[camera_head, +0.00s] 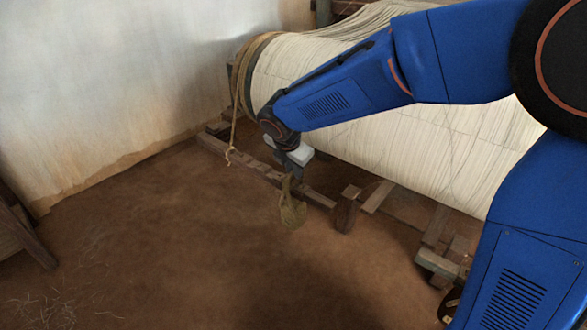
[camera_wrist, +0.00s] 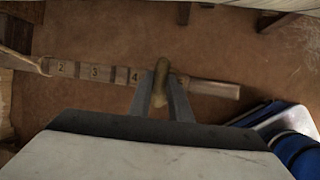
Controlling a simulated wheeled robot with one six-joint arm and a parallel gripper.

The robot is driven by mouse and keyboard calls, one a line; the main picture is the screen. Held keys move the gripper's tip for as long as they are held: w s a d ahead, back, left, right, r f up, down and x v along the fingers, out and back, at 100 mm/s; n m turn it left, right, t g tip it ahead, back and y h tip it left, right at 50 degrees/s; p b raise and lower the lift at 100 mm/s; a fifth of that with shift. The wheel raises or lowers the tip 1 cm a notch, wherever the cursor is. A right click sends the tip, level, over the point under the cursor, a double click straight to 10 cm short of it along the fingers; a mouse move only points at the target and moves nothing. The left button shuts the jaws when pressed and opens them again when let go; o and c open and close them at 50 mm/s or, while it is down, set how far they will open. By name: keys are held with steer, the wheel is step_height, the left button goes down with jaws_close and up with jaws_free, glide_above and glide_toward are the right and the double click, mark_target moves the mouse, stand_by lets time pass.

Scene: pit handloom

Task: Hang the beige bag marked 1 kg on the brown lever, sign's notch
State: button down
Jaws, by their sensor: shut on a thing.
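The beige bag (camera_head: 292,211) hangs below my gripper (camera_head: 291,178) in the head view. Its mark cannot be read. In the wrist view my gripper (camera_wrist: 161,80) is shut on the bag's narrow top (camera_wrist: 161,70). The brown lever (camera_head: 319,198) runs behind the bag in the head view. It crosses the wrist view (camera_wrist: 212,87) with the numbers 2, 3 and 4 showing. The held top lies over the lever just right of the 4 in that view. I cannot tell whether it touches the lever. No sign is readable.
A large roll of pale warp threads (camera_head: 400,150) stands behind the lever. A rope (camera_head: 236,115) hangs at its left end. Wooden posts (camera_head: 347,208) and beams stand to the right. The brown earth floor (camera_head: 180,250) in front is mostly clear.

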steer(key=shift+f, duration=0.2)
stand_by(0.6)
steer(key=c, duration=1.6)
jaws_free()
steer(key=shift+o, duration=0.2)
steer(key=shift+f, duration=0.1)
steer(key=v, duration=1.7)
steer(key=s+d+m, duration=0.3)
steer(key=d+m, duration=0.2)
steer(key=d, duration=0.2)
steer(key=s+d+f+m, duration=0.1)
steer(key=s+d+m, duration=0.25)
steer(key=d, duration=0.45)
steer(key=s+d+m, duration=0.3)
steer(key=d+m, duration=0.2)
steer(key=d, duration=0.2)
steer(key=s+d+f+m, duration=0.4)
steer(key=s+m, duration=0.3)
steer(key=s+d+f+m+y, duration=0.1)
steer(key=s+d+f+m, duration=0.3)
steer(key=s+m, duration=0.3)
steer(key=shift+d, duration=0.75)
